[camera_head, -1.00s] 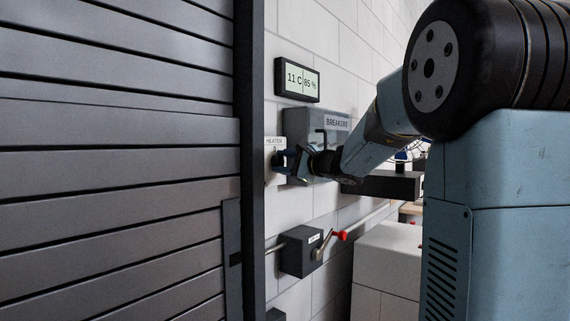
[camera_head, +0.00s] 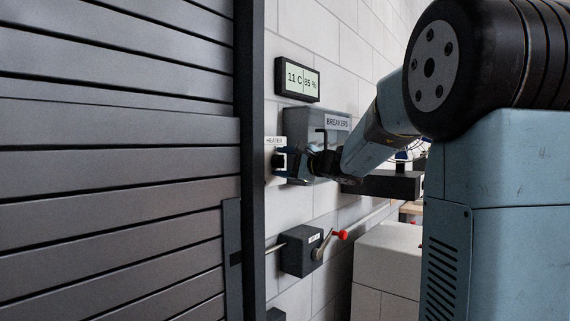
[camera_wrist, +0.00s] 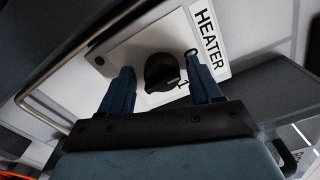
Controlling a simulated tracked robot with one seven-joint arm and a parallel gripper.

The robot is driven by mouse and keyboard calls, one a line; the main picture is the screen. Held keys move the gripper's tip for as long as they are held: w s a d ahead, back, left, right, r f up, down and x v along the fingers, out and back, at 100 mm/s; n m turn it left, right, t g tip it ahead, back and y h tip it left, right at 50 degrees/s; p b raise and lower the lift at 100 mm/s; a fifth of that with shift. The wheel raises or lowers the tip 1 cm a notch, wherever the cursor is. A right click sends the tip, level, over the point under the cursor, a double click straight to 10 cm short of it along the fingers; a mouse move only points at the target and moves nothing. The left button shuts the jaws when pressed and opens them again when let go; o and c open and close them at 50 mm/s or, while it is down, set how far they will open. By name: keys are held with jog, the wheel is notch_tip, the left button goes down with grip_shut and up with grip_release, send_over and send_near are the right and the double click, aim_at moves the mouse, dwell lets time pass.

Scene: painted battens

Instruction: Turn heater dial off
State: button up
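The heater dial (camera_wrist: 161,72) is a round black knob on a white plate (camera_wrist: 128,50) labelled HEATER, with 0 and 1 marks beside it in the wrist view. My gripper (camera_wrist: 163,85) is open, its two blue fingers on either side of the dial, with visible gaps between fingers and knob. Whether the fingertips reach past the knob's face I cannot tell. In the head view my gripper (camera_head: 283,163) is at the HEATER plate (camera_head: 274,142) on the wall, and it mostly hides the dial.
A grey BREAKERS box (camera_head: 300,123) is just right of the dial, behind my gripper. A thermometer display (camera_head: 298,79) hangs above. A dark box with a red-knobbed lever (camera_head: 302,250) is below. A dark shutter post (camera_head: 250,160) stands close on the left.

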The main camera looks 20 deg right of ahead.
jog(key=shift+o, duration=0.2)
jog(key=shift+s+d, duration=0.1)
jog(key=shift+s+d, duration=0.2)
jog(key=shift+s, duration=0.05)
jog(key=v, duration=1.2)
jog(key=shift+s+d, duration=0.2)
jog(key=shift+s, duration=0.15)
jog(key=s+a+f+n+g+h, duration=0.3)
jog(key=s+a+f+n+g, duration=0.5)
jog(key=s+a+f, duration=0.5)
jog(key=s+d+f+n+h, duration=0.3)
jog(key=s+f, duration=0.1)
jog(key=s, duration=0.2)
jog(key=s+d+f+n+g+h, duration=0.1)
jog(key=s+d+f+n+h, duration=0.1)
jog(key=s, duration=0.5)
jog(key=f+n+h, duration=0.1)
jog(key=f+h, duration=0.1)
jog(key=shift+d+n+h, duration=0.3)
jog(key=shift+d, duration=0.1)
